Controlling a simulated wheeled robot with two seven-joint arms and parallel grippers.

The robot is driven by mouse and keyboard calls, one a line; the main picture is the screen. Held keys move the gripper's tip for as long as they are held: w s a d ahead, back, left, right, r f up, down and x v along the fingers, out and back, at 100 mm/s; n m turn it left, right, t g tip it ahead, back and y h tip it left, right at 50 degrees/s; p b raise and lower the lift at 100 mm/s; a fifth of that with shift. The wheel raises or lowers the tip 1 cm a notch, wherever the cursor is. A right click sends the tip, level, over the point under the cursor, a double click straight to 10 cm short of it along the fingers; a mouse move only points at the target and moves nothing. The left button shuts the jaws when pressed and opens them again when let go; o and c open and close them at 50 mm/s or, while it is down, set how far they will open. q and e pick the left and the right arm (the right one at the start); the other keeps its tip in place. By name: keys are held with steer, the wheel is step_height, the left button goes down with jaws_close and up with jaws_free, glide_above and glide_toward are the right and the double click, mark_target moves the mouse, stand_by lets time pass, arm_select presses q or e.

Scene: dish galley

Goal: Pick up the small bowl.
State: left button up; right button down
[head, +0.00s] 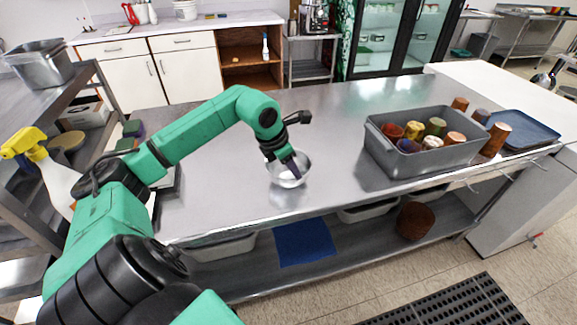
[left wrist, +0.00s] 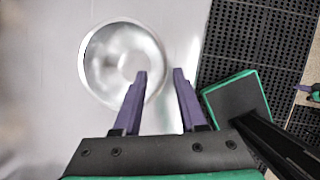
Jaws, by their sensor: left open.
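The small bowl (head: 287,180) is shiny metal and sits upright on the steel counter (head: 225,160), near its front edge. It also shows in the left wrist view (left wrist: 108,55), left of centre. My left gripper (head: 293,172) points down at the bowl. In the left wrist view its purple fingers (left wrist: 160,73) are apart with nothing held. The left finger overlaps the bowl's inside and the right finger is beyond its rim, so the right rim shows between them. I cannot tell whether a finger touches it.
A grey bin (head: 385,160) with several coloured cups stands to the right on the counter. More brown cups and a blue tray (head: 525,128) are beyond it. A spray bottle (head: 55,170) stands at left. The counter behind the bowl is clear.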

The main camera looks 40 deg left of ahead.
mark_target(301, 182)
arm_select(q)
steer(key=p+x, duration=0.1)
steer(key=x, duration=0.1)
steer(key=p+x, duration=0.1)
steer(key=x, duration=0.1)
steer(key=shift+w+d+f, duration=0.25)
steer(key=shift+d+f, duration=0.05)
steer(key=shift+f, duration=0.45)
jaws_close()
arm_select(e)
steer(key=w+r, duration=0.2)
steer(key=shift+w+r, duration=0.2)
steer(key=shift+r, duration=0.15)
